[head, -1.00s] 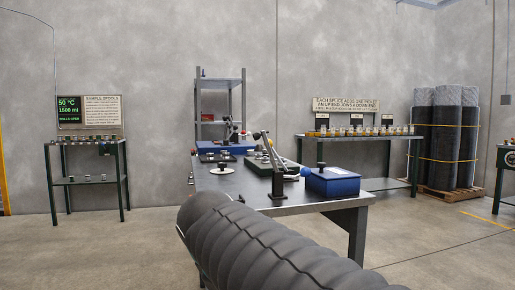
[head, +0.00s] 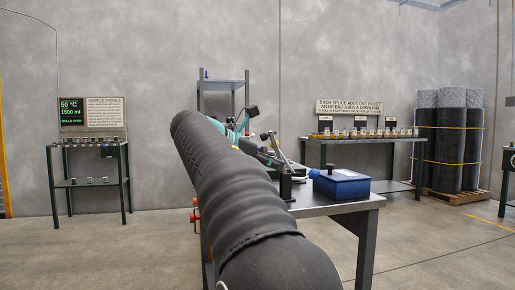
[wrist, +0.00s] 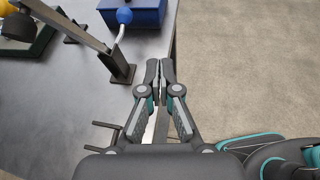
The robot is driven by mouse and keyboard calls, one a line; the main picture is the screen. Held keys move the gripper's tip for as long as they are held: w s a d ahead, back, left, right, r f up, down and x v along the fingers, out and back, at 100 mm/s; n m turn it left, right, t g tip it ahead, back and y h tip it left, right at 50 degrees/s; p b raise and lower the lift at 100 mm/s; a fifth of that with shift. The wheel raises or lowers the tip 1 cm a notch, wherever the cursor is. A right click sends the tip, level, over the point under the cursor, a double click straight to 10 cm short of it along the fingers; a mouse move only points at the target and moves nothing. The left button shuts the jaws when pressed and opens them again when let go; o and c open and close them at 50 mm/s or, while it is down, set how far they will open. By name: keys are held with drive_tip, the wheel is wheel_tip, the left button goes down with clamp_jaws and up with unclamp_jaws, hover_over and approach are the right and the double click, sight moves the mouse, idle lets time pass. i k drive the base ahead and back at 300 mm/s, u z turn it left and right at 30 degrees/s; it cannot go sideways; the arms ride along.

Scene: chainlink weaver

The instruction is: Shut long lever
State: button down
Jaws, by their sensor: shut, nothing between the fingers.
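The long lever is a grey bar (wrist: 72,24) hinged on a dark upright bracket (wrist: 117,66) at the table's edge, in the wrist view. Its bar slants up from the bracket toward the upper left. In the head view the lever (head: 277,147) stands tilted on its bracket (head: 286,184), partly crowded by my arm. My gripper (wrist: 160,66) is shut and empty, just right of the bracket in the wrist view, apparently apart from it and over the table's edge. In the head view my arm hides much of the table and the gripper is hard to make out.
A blue box (head: 345,187) with a black knob sits right of the lever. A blue ball handle (wrist: 124,16) on a pale rod stands between them. The table top (wrist: 60,100) is bare near its edge; open floor (wrist: 240,80) lies right of it.

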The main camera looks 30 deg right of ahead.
sight(288, 163)
drive_tip(key=i, duration=0.9)
